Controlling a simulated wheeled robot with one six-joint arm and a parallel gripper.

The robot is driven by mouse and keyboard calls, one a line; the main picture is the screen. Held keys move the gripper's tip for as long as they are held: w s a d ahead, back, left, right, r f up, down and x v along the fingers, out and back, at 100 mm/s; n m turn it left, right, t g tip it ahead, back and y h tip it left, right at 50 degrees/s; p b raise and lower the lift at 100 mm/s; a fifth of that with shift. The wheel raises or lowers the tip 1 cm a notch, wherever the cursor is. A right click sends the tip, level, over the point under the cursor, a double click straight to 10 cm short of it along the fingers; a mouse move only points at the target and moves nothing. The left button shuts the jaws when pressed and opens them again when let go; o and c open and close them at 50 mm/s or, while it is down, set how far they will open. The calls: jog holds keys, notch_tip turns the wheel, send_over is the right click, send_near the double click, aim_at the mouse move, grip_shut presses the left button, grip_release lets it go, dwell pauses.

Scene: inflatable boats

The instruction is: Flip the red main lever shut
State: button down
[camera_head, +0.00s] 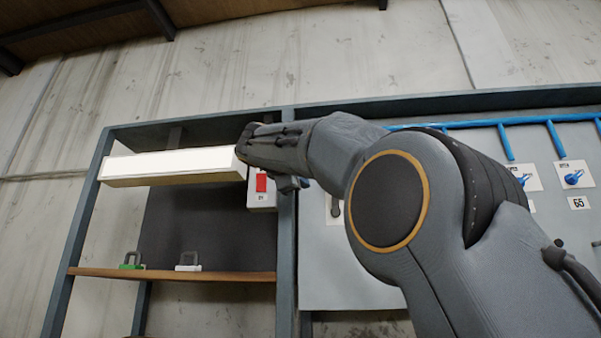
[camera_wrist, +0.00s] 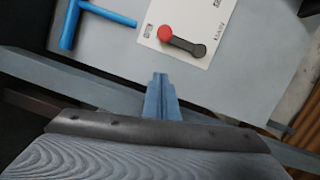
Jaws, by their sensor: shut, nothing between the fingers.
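In the wrist view a dark lever with a round red knob (camera_wrist: 165,33) lies across a white plate (camera_wrist: 205,20) on a grey panel. The knob is at the lever's left end. My gripper (camera_wrist: 160,82) is shut and empty, below the plate in the picture and apart from the lever. In the head view my gripper (camera_head: 246,143) is in front of the rack's upper left part. My arm hides part of the panel, and I cannot tell whether the red-knobbed lever shows there.
A white light bar (camera_head: 170,166) is close to my gripper on the left. A wooden shelf (camera_head: 170,274) holds a green padlock (camera_head: 131,262) and a grey one (camera_head: 188,262). Blue pipes and a blue valve (camera_head: 573,178) are on the right. A blue T-pipe (camera_wrist: 72,22) is near the plate.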

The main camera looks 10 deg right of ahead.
jog(key=w+d+r+p, duration=0.1)
jog(key=w+d+p, duration=0.2)
jog(key=d, duration=0.3)
jog(key=shift+d+r+p, duration=0.15)
jog(key=shift+d+p, duration=0.1)
jog(key=shift+p, duration=0.3)
